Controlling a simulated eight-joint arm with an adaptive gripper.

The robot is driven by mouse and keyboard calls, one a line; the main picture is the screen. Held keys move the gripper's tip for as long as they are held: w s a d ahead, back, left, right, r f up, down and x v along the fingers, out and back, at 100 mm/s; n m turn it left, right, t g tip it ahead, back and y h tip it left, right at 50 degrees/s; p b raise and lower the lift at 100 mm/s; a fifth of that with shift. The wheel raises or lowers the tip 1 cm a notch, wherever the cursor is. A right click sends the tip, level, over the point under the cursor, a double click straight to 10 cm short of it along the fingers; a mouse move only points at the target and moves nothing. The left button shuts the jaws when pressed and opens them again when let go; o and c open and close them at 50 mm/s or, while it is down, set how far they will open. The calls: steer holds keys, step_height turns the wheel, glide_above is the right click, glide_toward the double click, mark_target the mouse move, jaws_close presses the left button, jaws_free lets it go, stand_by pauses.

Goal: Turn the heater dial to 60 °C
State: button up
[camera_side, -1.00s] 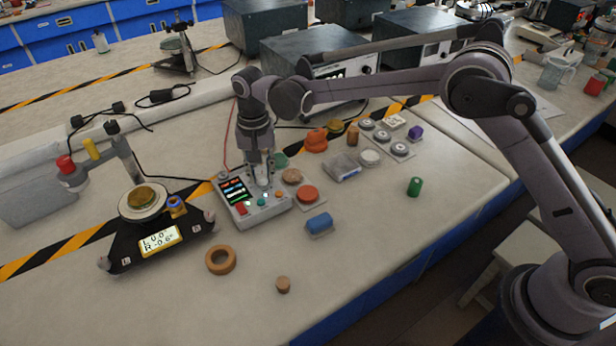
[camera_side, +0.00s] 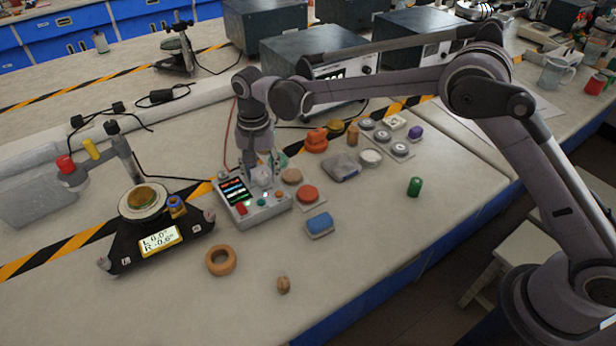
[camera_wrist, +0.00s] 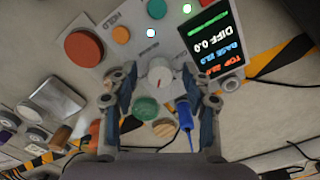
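The heater control box (camera_side: 262,213) stands on the bench, with a dark readout screen (camera_wrist: 212,38) and coloured buttons. Its white dial (camera_wrist: 160,72) has a small red pointer mark and shows between my fingers in the wrist view. My gripper (camera_side: 262,163) points down over the back of the box. In the wrist view its two fingers are spread to the left and right of the dial, with visible gaps; it is open and holds nothing. The screen appears upside down there, with "DIFF 0.0" legible; the other numbers are too small to read surely.
A levelling stand (camera_side: 135,245) with its own readout is left of the box. A red-orange disc (camera_side: 307,194), blue block (camera_side: 319,224) and several small parts lie to the right. A wooden ring (camera_side: 221,260) lies in front. The front bench is mostly clear.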

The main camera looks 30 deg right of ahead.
mark_target(264, 175)
steer(key=shift+r, duration=0.1)
step_height(264, 175, up, 12)
stand_by(0.6)
steer(key=s+d+r+n+t, duration=0.2)
steer(key=s+d+r, duration=0.25)
steer(key=d, duration=0.25)
steer(key=s+d+r+n+t, duration=0.1)
steer(key=s+d+r+t, duration=0.15)
steer(key=s+d, duration=0.45)
steer(key=s+d+f+n+t, duration=0.1)
steer(key=s+d+f+n, duration=0.1)
steer(key=s+d, duration=0.3)
steer(key=s+d+f+n+t, duration=0.1)
steer(key=s+d+f, duration=0.3)
steer(key=s, duration=0.5)
steer(key=shift+s+d+f+n+t, duration=0.25)
steer(key=shift+s+d+n+t, duration=0.15)
steer(key=shift+d, duration=0.15)
